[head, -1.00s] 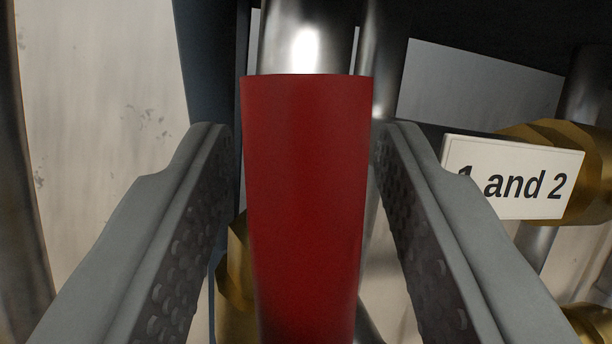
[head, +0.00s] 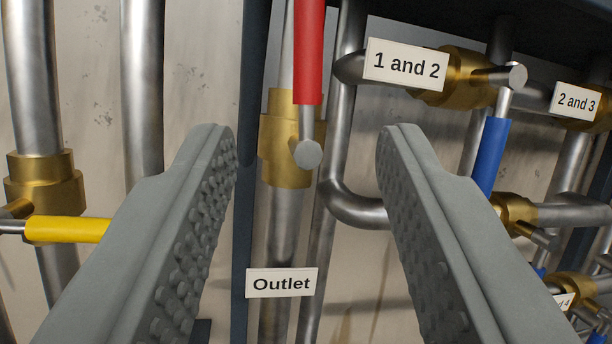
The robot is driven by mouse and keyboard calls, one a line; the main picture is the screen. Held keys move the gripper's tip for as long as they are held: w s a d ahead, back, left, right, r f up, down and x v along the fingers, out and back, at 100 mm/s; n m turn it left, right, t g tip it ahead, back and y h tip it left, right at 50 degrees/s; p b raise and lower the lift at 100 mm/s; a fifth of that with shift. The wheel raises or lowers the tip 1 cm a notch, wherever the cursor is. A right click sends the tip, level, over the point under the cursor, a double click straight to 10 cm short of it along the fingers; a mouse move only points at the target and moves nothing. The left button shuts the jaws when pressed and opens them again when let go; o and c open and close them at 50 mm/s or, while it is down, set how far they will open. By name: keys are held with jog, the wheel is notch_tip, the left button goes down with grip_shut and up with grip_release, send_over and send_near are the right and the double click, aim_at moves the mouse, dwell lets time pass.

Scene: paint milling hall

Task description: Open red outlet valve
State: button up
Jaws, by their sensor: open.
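The red outlet valve handle (head: 309,52) points straight up, in line with its vertical pipe, at the top middle of the head view; its upper end is cut off by the frame. It sits on a brass valve body (head: 284,150) with a round grey stem end. A white "Outlet" sign (head: 281,283) is on the pipe below. My gripper (head: 305,135) is open and empty. Its two fingers stand left and right of the brass body in the picture, nearer to me and apart from the handle.
A yellow-handled valve (head: 68,230) is at the left, its handle level. A blue handle (head: 490,157) hangs from the brass valve signed "1 and 2" (head: 404,65) at the right. The "2 and 3" sign (head: 577,102) is farther right. Grey pipes run close around the outlet.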

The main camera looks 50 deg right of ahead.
aim_at(299, 35)
jog(key=shift+s+a+f, duration=0.15)
jog(key=shift+s+a, duration=0.05)
jog(key=shift+s, duration=0.05)
jog(key=c, duration=0.9)
jog(key=w+a+r+n+t+y, duration=0.2)
jog(key=r+n+t+y, duration=0.3)
jog(key=n+y, duration=0.5)
jog(key=shift+w+a+r+n, duration=0.45)
jog(key=shift+r+n, duration=0.25)
jog(key=shift+n, duration=0.5)
jog(key=s+d+n+g+y, duration=0.2)
jog(key=d+n+g+y, duration=0.3)
jog(key=n, duration=0.8)
jog(key=w+d+h, duration=0.1)
jog(key=w+d, duration=0.1)
jog(key=w, duration=0.8)
jog(key=shift+s+d, duration=0.55)
jog(key=shift+d, duration=0.25)
jog(key=shift+s+d, duration=0.5)
jog(key=shift+d, duration=0.25)
